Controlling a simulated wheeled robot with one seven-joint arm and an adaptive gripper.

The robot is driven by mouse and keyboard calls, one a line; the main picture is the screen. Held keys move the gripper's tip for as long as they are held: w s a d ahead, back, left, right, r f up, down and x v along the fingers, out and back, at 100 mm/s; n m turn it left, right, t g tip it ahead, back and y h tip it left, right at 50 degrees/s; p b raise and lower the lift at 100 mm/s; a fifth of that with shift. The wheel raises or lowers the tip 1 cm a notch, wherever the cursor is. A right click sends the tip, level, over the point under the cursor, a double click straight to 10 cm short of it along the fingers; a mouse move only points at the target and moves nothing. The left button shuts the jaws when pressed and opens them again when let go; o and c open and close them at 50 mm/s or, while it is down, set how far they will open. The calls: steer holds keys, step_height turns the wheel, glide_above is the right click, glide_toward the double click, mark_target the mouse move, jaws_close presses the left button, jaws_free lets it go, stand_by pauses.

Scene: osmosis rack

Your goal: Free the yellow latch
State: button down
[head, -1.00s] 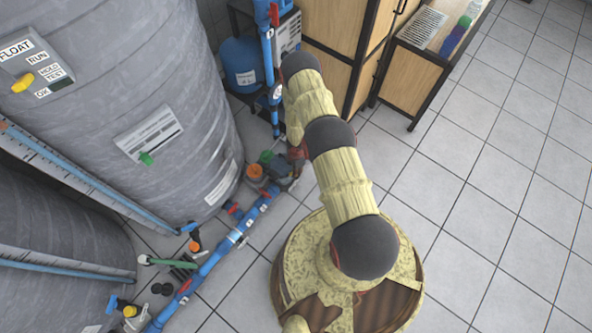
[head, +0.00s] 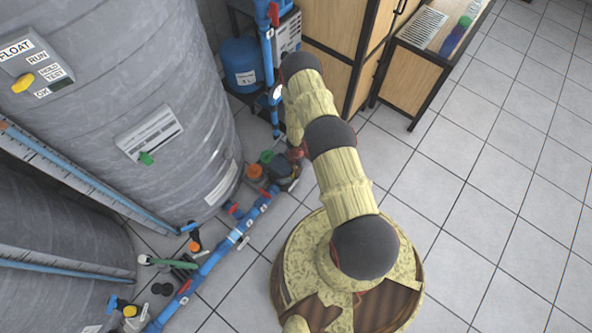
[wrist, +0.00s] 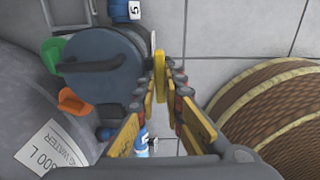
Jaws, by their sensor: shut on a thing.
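The yellow latch (wrist: 160,66) is a thin upright yellow bar in the wrist view, at the right side of a round dark grey housing (wrist: 100,66). My gripper (wrist: 167,88) reaches up from the bottom of that view, and its two yellow-padded fingers are shut on the latch from either side. In the head view, the dark housing (head: 281,169) sits low beside the tank, with orange and green caps at its left. My arm covers most of the gripper there, and I cannot make out the latch clearly.
A large grey tank (head: 150,100) stands left of the housing. Blue piping (head: 215,260) runs along the floor in front of it. A blue vessel (head: 241,65) and a wooden cabinet (head: 330,60) stand behind. The tiled floor (head: 490,200) at the right is clear.

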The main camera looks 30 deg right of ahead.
stand_by(0.3)
steer(key=c, duration=1.9)
jaws_free()
